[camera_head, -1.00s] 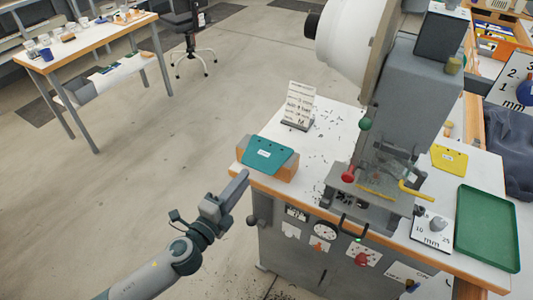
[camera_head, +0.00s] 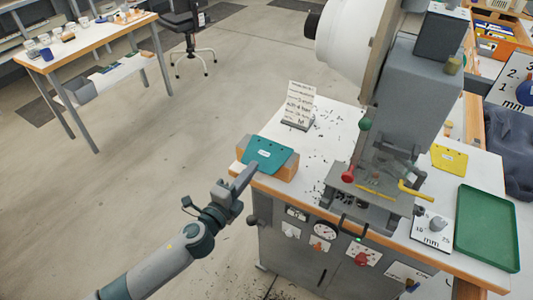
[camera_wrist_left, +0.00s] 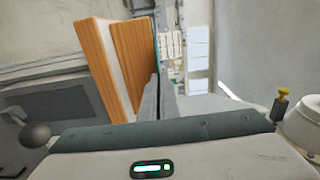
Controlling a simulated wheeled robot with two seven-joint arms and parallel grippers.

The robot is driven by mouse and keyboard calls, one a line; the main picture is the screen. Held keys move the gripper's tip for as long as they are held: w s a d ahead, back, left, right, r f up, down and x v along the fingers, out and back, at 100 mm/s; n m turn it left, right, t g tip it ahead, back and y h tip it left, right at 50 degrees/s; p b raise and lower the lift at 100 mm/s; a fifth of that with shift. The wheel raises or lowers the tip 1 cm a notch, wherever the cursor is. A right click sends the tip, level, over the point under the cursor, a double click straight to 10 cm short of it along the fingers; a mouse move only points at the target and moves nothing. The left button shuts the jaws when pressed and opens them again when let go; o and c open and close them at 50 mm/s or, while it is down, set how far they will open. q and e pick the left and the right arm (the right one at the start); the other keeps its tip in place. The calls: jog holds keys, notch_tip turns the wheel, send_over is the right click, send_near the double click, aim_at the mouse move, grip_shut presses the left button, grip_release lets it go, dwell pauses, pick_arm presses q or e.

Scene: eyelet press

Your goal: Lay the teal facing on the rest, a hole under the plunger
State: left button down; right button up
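The teal facing (camera_head: 268,154) lies tilted on a wooden block (camera_head: 284,173) at the table's left corner, with a small white label and dark holes along one edge. My left gripper (camera_head: 248,172) is at the facing's near left edge. In the left wrist view the facing shows edge-on as a thin teal strip (camera_wrist_left: 156,38), in line with the narrow gap between my fingers (camera_wrist_left: 159,98); whether they grip it is unclear. The press's rest (camera_head: 365,204) is a grey plate at the front of the machine. The plunger above it is hard to make out. My right gripper is out of view.
The grey press (camera_head: 405,95) stands right of the block, with a red knob (camera_head: 348,174) and a yellow handle (camera_head: 415,192). A printed card (camera_head: 299,103) stands behind. A yellow facing (camera_head: 449,158) and green tray (camera_head: 487,228) lie right. Dark scraps litter the table.

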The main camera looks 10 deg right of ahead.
pick_arm(q)
jog(key=shift+r, duration=0.1)
jog(key=shift+r+p, duration=0.95)
jog(key=shift+p, duration=0.05)
jog(key=shift+s, duration=0.1)
jog(key=v, duration=0.9)
dwell(0.5)
